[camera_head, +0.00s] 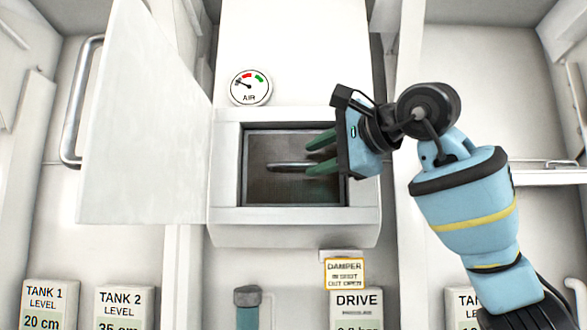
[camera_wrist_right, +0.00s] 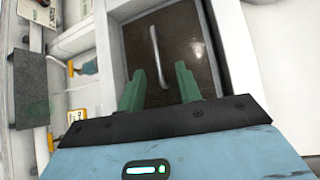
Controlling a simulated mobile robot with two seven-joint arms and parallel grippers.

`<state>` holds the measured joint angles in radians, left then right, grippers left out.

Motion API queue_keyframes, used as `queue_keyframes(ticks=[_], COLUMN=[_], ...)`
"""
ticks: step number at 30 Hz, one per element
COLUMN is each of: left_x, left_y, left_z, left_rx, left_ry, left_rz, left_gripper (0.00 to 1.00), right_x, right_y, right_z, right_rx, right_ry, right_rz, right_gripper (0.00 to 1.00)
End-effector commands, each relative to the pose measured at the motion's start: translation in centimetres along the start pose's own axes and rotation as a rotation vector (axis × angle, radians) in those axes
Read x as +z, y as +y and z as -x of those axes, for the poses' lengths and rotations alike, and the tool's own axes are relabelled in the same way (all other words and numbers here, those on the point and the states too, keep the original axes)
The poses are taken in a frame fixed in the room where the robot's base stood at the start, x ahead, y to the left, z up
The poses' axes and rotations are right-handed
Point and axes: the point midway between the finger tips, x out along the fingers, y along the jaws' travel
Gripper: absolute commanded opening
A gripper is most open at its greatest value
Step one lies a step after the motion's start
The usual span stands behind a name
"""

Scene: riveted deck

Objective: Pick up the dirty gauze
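The dirty gauze (camera_head: 268,187) is a dark brown, rectangular panel inside the square opening of a white housing (camera_head: 285,228). A pale metal bar handle (camera_head: 287,167) runs across its middle. The gauze also shows in the right wrist view (camera_wrist_right: 187,45), with its handle (camera_wrist_right: 157,52) upright in the picture. My right gripper (camera_head: 308,157) is open, with its two green fingers apart at the right side of the opening. In the right wrist view its fingertips (camera_wrist_right: 159,70) are on either side of the handle's lower end line, with a gap between them. My left gripper is not in view.
The housing's white door (camera_head: 140,120) stands open to the left. A round AIR gauge (camera_head: 249,87) sits above the opening. A yellow-edged DAMPER sign (camera_head: 344,273) and a DRIVE plate (camera_head: 357,305) are below. A metal rail (camera_head: 75,100) is at far left.

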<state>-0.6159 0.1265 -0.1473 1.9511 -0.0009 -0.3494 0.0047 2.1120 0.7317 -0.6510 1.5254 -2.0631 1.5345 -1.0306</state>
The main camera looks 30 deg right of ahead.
Motion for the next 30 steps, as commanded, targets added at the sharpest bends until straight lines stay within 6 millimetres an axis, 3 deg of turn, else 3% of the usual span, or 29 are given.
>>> queue_keyframes(ticks=[6, 13, 21, 30], left_x=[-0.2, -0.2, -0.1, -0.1], left_y=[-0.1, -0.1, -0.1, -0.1], left_z=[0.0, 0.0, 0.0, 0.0], left_rx=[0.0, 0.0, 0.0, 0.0], left_ry=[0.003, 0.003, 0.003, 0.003], left_rz=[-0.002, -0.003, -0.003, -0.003], left_gripper=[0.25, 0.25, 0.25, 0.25], right_x=[0.0, -0.1, -0.1, 0.0], right_y=[0.2, 0.2, 0.2, 0.2], right_z=[-2.8, -3.0, -3.0, -3.0], right_rx=[0.001, 0.0, 0.0, 0.0], right_ry=[0.0, 0.001, 0.001, 0.001], right_rz=[-0.001, 0.0, 0.0, 0.0], right_gripper=[0.34, 0.34, 0.0, 0.0])
